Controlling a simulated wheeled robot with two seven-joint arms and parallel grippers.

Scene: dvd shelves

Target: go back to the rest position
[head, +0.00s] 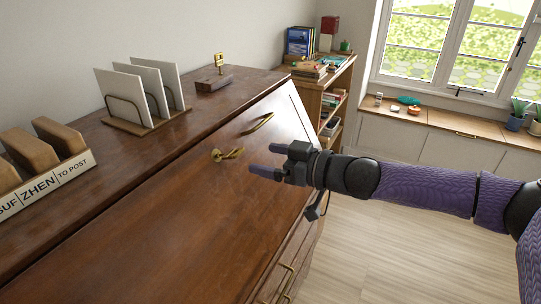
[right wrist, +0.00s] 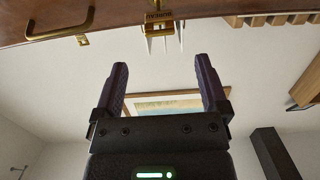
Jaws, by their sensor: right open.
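My right gripper (head: 264,160) reaches in from the right over the slanted wooden front (head: 170,220) of the writing desk. Its two purple fingers are apart, with nothing between them. In the right wrist view the open fingers (right wrist: 167,85) point up the picture towards the wooden front, and the space between them is empty. The gripper is just right of a brass key or knob (head: 228,154) and below a brass handle (head: 260,123). I cannot tell its exact distance from the wood. My left gripper is not in view.
The desk top holds a letter rack with white cards (head: 140,93), a labelled wooden sorter (head: 45,180) and a small dark block (head: 214,82). A bookshelf (head: 325,85) stands behind. A low counter (head: 440,122) runs under the window. The floor (head: 390,240) at right is clear.

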